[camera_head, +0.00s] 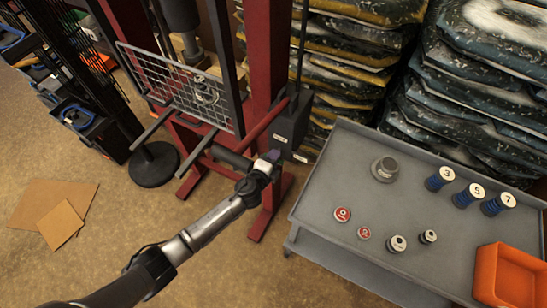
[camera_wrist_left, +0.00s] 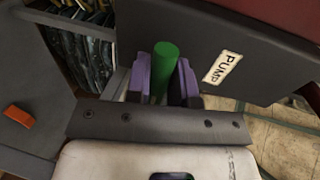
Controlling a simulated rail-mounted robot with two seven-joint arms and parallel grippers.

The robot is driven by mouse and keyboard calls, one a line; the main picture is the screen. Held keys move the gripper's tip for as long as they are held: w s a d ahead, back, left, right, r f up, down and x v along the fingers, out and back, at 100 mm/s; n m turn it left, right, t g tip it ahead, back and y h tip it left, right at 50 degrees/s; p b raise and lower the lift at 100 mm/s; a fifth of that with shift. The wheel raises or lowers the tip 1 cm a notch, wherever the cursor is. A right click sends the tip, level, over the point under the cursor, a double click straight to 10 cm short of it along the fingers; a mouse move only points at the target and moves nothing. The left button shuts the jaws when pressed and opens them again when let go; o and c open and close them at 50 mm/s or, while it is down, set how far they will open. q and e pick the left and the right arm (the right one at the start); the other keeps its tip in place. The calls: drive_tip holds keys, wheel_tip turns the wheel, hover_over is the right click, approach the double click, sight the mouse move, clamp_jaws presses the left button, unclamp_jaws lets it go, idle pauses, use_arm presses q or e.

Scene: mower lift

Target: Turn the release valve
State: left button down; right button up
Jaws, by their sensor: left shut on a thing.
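The release valve shows in the left wrist view as a green upright cylinder (camera_wrist_left: 165,68). My left gripper (camera_wrist_left: 162,82) has its two purple fingers on either side of the cylinder and is shut on it. The dark pump housing (camera_wrist_left: 250,52) with a "PUMP" label is right beside the fingers. In the head view my left arm reaches up from the bottom left, and the gripper (camera_head: 273,156) is at the lower part of the dark pump box (camera_head: 291,122). The valve is hidden there by the gripper. My right gripper is not in view.
A red lift frame (camera_head: 262,60) with a wire mesh guard (camera_head: 180,85) stands behind the gripper. A grey cart (camera_head: 330,190) with weights and an orange bin (camera_head: 510,275) is at the right. Stacked bags (camera_head: 470,90) stand behind it. Cardboard (camera_head: 45,205) lies on the floor.

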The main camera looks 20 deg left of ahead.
use_arm(q)
drive_tip(key=c, duration=1.1)
unclamp_jaws()
drive_tip(key=shift+o, duration=0.5)
drive_tip(key=shift+s+r, duration=0.1)
drive_tip(key=shift+s, duration=0.35)
drive_tip(key=p+v, duration=0.1)
drive_tip(key=v, duration=1.2)
